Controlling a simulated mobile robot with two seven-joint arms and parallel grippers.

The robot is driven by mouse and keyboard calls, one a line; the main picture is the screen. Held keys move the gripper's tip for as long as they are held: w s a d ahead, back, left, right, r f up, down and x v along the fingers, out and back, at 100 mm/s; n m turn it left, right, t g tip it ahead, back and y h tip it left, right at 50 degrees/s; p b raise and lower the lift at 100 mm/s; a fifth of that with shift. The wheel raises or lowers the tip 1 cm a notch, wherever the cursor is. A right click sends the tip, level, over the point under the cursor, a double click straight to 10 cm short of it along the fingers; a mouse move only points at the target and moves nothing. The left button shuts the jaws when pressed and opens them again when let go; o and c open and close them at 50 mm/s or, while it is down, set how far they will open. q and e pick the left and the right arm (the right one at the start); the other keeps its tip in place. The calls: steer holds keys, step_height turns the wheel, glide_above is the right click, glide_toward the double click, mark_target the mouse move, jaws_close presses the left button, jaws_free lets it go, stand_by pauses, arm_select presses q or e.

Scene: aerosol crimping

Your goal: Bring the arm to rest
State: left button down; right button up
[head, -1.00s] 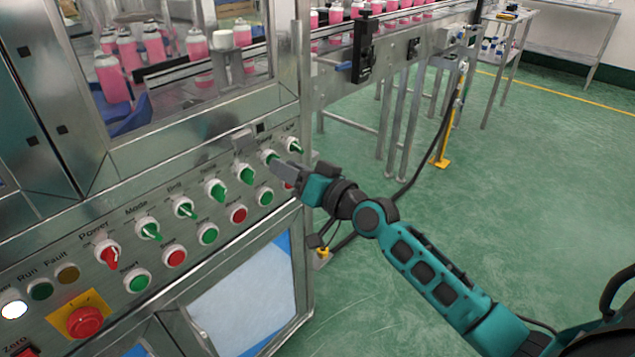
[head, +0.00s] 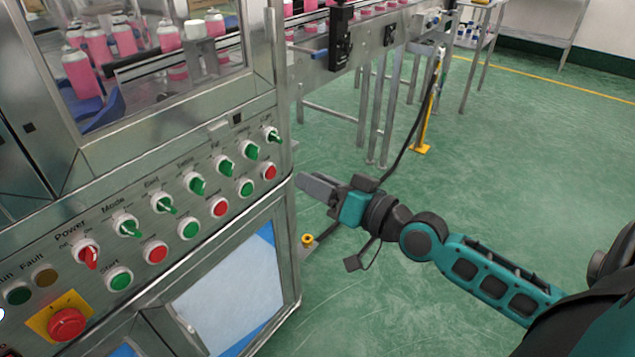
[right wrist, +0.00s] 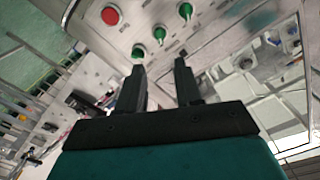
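My right arm reaches in from the lower right in the head view. Its gripper (head: 312,186) is beside the right edge of the machine's control panel (head: 140,262), apart from the knobs. In the right wrist view the two dark fingers (right wrist: 160,82) stand apart with nothing between them, so the gripper is open and empty. Green knobs and a red button (right wrist: 110,15) show beyond the fingertips. My left gripper is in neither view.
The panel carries several green knobs, a red power knob (head: 88,255) and a red emergency button (head: 66,323) on yellow. A conveyor (head: 350,35) with pink cans runs behind. A yellow-footed post (head: 428,115) stands on the green floor. Floor to the right is open.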

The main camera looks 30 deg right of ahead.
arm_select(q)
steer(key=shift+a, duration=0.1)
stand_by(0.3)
